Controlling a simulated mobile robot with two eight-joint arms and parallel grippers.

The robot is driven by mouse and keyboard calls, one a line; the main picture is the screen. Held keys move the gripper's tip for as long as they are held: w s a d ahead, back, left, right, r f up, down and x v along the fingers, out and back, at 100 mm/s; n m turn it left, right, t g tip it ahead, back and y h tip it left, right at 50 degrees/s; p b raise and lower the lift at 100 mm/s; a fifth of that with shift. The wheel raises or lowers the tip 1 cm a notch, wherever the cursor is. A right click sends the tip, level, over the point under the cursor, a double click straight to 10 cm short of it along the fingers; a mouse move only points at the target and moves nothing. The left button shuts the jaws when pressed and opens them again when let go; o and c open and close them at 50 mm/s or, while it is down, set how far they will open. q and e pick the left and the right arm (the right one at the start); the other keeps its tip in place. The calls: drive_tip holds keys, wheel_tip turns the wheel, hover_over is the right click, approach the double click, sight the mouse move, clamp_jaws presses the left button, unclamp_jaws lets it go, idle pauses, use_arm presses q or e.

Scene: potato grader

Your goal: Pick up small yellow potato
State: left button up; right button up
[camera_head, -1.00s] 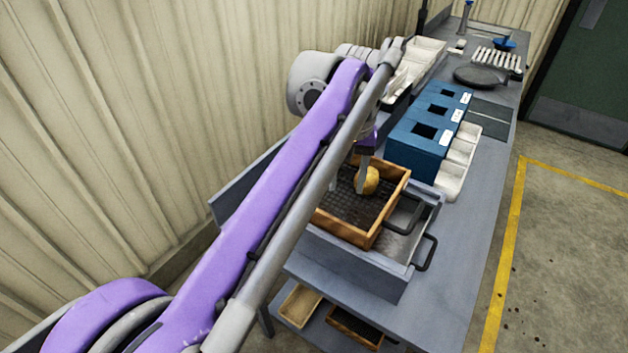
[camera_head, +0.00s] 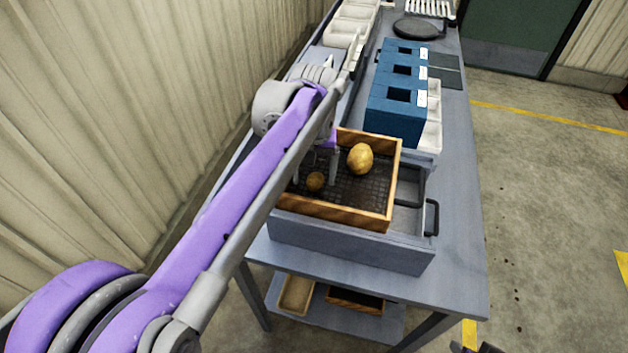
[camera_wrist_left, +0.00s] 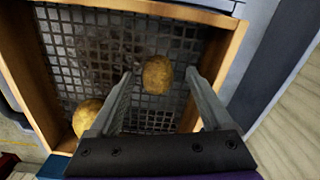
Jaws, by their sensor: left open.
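The small yellow potato (camera_head: 315,181) lies on the dark mesh floor of a wooden-framed tray (camera_head: 380,218). My left gripper (camera_head: 315,177) is open, pointing down into the tray, with its fingers on either side of this potato in the head view. In the left wrist view the small potato (camera_wrist_left: 157,75) shows between the two finger ends, with a gap to each finger. A larger yellow potato (camera_head: 360,158) lies in the same tray, to the right of the gripper; in the left wrist view it (camera_wrist_left: 87,117) is beside the left finger, outside the jaws.
The tray rests in a grey metal housing (camera_head: 350,245) with black handles (camera_head: 431,217) on the bench. A blue box with square openings (camera_head: 398,110) stands behind it. White bins (camera_head: 352,22) line the back left. The tray's wooden walls stand close around the gripper.

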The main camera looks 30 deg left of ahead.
use_arm(q)
drive_tip(key=shift+d+f, duration=0.15)
drive_tip(key=shift+f, duration=0.15)
clamp_jaws()
idle(0.3)
